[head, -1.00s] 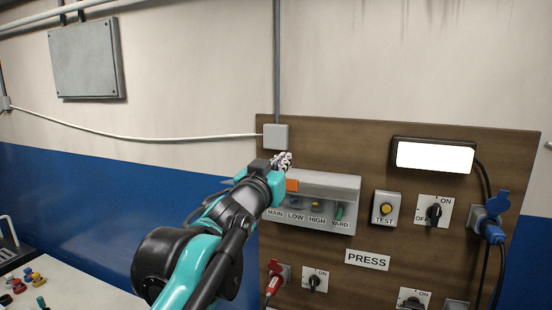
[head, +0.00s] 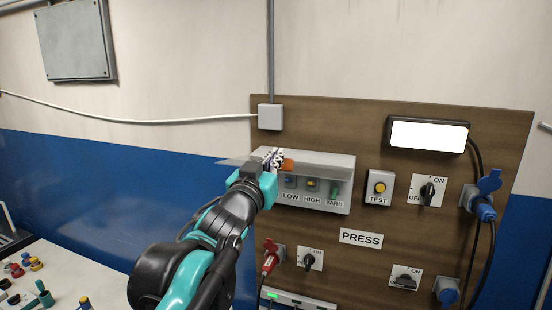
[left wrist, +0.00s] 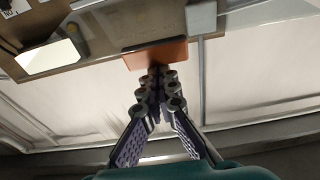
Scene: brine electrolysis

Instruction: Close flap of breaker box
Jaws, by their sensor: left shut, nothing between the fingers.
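The breaker box (head: 342,190) is a grey-white box on the brown board, with switches labelled LOW, HIGH and YARD in view. Its flap appears raised, since the switches show below it. An orange tab (head: 287,166) sits at the flap's front edge; it also shows in the left wrist view (left wrist: 165,53). My left gripper (head: 273,160) is shut and empty, just left of the orange tab. In the left wrist view its fingertips (left wrist: 155,76) are together close to the tab; I cannot tell if they touch it. The gripper and arm hide the box's left end. My right gripper is out of view.
Right of the box are a TEST button (head: 379,188), a rotary switch (head: 428,191) and a blue plug (head: 485,208). A lit lamp (head: 428,135) is above. A red plug (head: 270,262) is below. A table with small parts (head: 60,270) stands at lower left.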

